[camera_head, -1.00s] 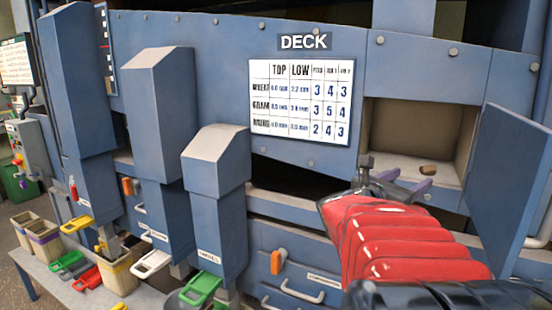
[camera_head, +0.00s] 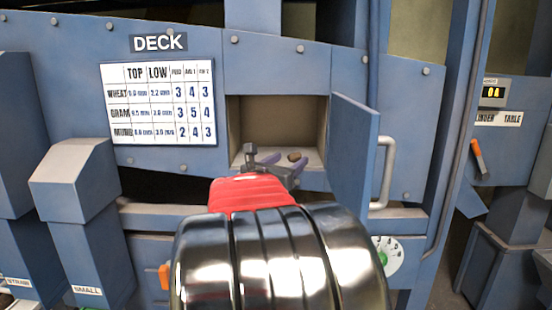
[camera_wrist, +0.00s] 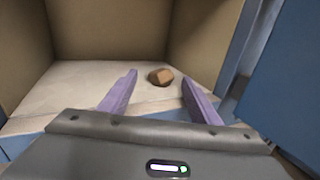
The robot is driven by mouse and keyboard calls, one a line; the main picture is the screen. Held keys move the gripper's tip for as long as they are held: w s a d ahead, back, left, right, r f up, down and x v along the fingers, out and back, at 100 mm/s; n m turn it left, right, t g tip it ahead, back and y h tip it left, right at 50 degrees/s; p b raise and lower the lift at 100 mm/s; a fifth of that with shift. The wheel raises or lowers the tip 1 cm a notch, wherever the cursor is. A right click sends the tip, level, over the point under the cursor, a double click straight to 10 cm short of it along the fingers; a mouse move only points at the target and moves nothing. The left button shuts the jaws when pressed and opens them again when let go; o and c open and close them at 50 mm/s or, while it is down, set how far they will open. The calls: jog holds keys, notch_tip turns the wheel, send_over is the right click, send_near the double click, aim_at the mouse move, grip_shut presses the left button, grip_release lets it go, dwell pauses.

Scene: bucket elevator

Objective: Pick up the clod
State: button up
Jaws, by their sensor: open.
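The clod (camera_head: 294,157) is a small brown lump on the pale floor of an open compartment in the blue machine. In the wrist view the clod (camera_wrist: 160,76) lies ahead of my fingertips, between their lines and a little nearer the right finger. My gripper (camera_head: 279,162) is at the compartment's mouth, with its two purple fingers spread apart. In the wrist view my gripper (camera_wrist: 158,82) is open and empty, and its fingers reach over the compartment's front edge. The clod is apart from both fingers.
The compartment (camera_head: 278,118) has beige walls on both sides and at the back. Its blue door (camera_head: 353,150) stands open on the right, with a grey handle (camera_head: 384,172). In the wrist view the door (camera_wrist: 285,95) is close to my right finger.

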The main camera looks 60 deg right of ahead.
jog(key=shift+d, duration=0.75)
jog(key=shift+c, duration=0.4)
jog(key=c, duration=1)
